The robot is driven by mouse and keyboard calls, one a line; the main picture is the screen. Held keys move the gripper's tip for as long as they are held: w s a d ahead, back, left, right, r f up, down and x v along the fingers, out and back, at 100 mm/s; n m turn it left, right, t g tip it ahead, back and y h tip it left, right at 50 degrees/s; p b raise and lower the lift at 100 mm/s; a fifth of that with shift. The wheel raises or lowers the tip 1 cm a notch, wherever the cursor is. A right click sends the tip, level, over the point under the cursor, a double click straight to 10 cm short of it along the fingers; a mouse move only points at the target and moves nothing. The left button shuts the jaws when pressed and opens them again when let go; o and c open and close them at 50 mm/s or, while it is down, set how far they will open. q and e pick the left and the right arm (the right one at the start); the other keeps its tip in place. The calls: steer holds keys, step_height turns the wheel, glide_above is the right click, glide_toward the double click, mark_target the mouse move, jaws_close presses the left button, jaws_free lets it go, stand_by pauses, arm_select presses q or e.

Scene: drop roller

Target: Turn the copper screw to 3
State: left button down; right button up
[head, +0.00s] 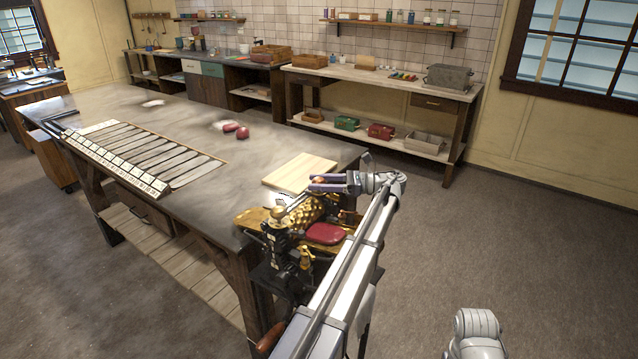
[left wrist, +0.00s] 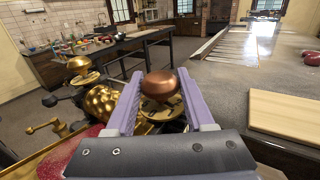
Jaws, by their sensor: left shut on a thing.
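The copper screw (left wrist: 162,82) has a rounded, shiny copper head and shows between the two purple fingers of my left gripper (left wrist: 160,75) in the left wrist view. A brass dial plate (left wrist: 158,111) lies under it; I cannot read its marks. In the head view my left gripper (head: 327,183) is shut on the screw at the top of the brass-and-black drop roller machine (head: 300,215), and a little copper shows between the fingers. The machine stands at the near right corner of the workbench. My right gripper is not in view.
The machine has a red pad (head: 326,234) and a golden drum (left wrist: 101,102) close to my gripper. A wooden board (head: 299,172) lies beside it on the workbench (head: 200,120). A slatted tray (head: 150,152) and dark red lumps (head: 243,134) lie farther left. Open floor is at right.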

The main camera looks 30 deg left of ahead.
arm_select(q)
steer(key=shift+s+f, duration=0.1)
stand_by(0.3)
steer(key=c, duration=0.7)
jaws_free()
steer(key=shift+c, duration=0.2)
steer(key=o, duration=0.5)
steer(key=shift+c, duration=0.2)
